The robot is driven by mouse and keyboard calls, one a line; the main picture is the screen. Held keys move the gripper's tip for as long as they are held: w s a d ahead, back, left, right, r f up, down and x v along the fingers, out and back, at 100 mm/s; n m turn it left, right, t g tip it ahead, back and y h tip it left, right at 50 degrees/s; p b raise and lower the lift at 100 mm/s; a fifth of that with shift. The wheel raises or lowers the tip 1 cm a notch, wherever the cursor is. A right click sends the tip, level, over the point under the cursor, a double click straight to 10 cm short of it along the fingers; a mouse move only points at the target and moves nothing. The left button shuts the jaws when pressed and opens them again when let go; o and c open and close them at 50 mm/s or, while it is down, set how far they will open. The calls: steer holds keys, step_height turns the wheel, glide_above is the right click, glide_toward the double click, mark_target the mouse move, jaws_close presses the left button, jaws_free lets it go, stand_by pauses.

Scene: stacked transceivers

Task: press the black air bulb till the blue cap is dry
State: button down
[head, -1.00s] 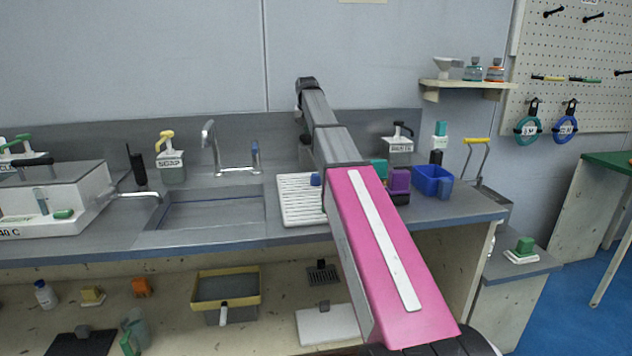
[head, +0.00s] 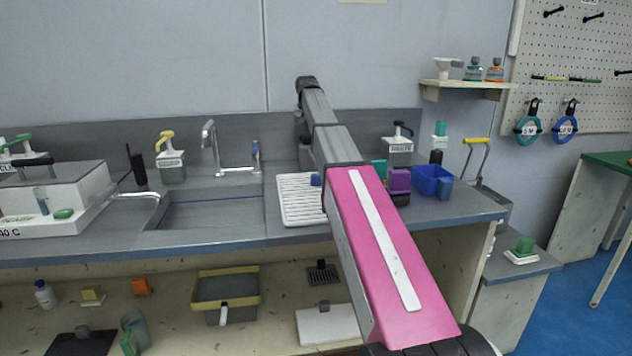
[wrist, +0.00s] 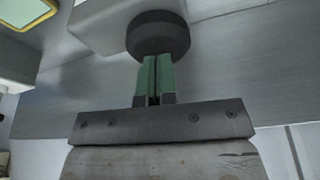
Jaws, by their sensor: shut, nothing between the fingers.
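My gripper (wrist: 155,66) is shut with nothing between its green fingers in the wrist view. Its fingertips meet the edge of the round black bulb (wrist: 158,32) in the picture; whether they press it or only overlap it, I cannot tell. The bulb sits against a pale grey block. In the head view my arm hides the gripper, and I cannot make out the bulb there. A small blue cap (head: 316,179) sits on the white ribbed drying rack (head: 290,207), just left of my arm. I cannot tell whether its surface is wet.
A sink (head: 205,212) with a tap lies left of the rack. Teal and purple blocks (head: 399,180) and a blue bin (head: 433,181) stand right of my arm. A soap pump bottle (head: 171,162) and a white pump bottle (head: 399,147) stand at the back.

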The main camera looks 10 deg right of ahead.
steer(key=shift+f, duration=0.15)
stand_by(0.3)
steer(key=shift+f, duration=0.9)
steer(key=shift+r, duration=1.1)
steer(key=shift+r, duration=2.45)
